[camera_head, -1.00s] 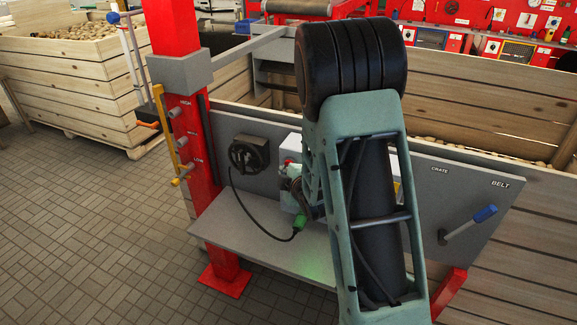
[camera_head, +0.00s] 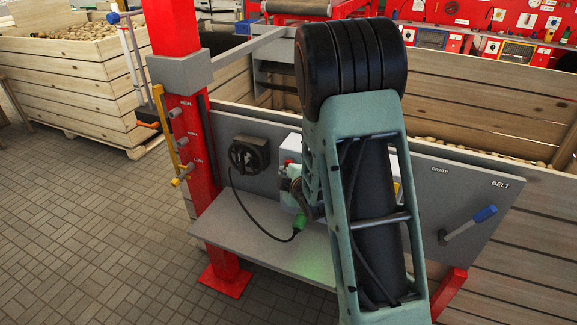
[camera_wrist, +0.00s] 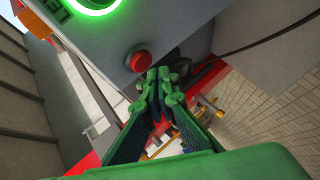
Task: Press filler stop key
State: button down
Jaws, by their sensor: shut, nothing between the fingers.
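A red round button (camera_wrist: 138,60) sticks out of a grey panel in the wrist view. It looks like the stop key, but no label for it is readable. A green glowing ring (camera_wrist: 92,4) is on the same panel, cut off at the top left. My gripper (camera_wrist: 162,74) is shut and empty, with its green fingertips just below and right of the red button. I cannot tell whether they touch it. In the head view a bit of red (camera_head: 289,162) shows on the light control box (camera_head: 289,146), which my arm mostly hides.
A red post (camera_head: 187,120) with a yellow lever (camera_head: 166,130) stands left. A blue-handled belt lever (camera_head: 484,214) is at the right. Wooden crates (camera_head: 75,85) stand behind.

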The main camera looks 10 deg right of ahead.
jog(key=shift+w+d+b, duration=0.25)
jog(key=shift+w+b, duration=0.1)
jog(key=shift+b, duration=0.1)
jog(key=shift+w+d+b, duration=0.3)
jog(key=shift+w, duration=0.05)
dwell(0.8)
dwell(0.3)
jog(key=shift+s+a+b, duration=0.5)
jog(key=shift+s+b, duration=0.05)
jog(key=shift+s, duration=0.15)
jog(key=s+a+b, duration=0.1)
jog(key=s, duration=0.1)
jog(key=s+a+b, duration=0.1)
jog(key=s+a, duration=0.1)
dwell(0.3)
